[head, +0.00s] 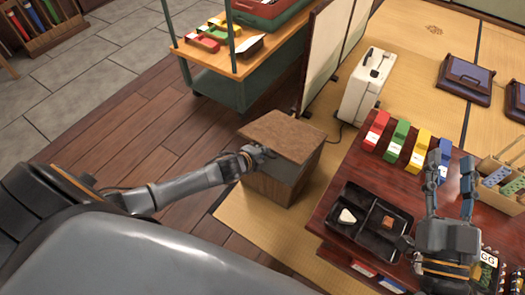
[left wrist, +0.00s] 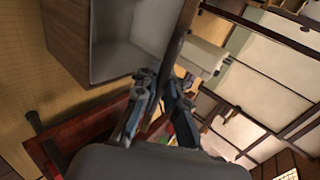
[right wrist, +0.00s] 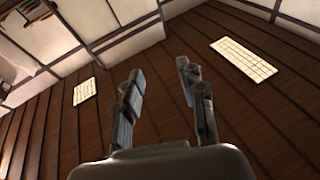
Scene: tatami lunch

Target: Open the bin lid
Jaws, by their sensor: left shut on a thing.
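The bin is a brown wooden box (head: 268,190) on the floor matting left of the low table. Its brown lid (head: 283,135) is tilted up, and a grey inner side shows under its front edge. In the left wrist view, the bin's wooden wall (left wrist: 65,35) and pale grey inside (left wrist: 120,40) show beside the lid, seen edge-on (left wrist: 176,48). My left gripper (head: 262,156) is shut on the lid's edge, and its fingers (left wrist: 160,90) lie on either side of it. My right gripper (head: 455,165) is open and empty above the table, also in the right wrist view (right wrist: 162,75).
The dark red table (head: 345,175) holds a black tray (head: 340,222), coloured blocks and a wooden crate (head: 500,165). A white case (head: 367,85) and a folding screen (head: 325,50) stand behind the bin. Wooden floor (head: 140,130) left of the bin is clear.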

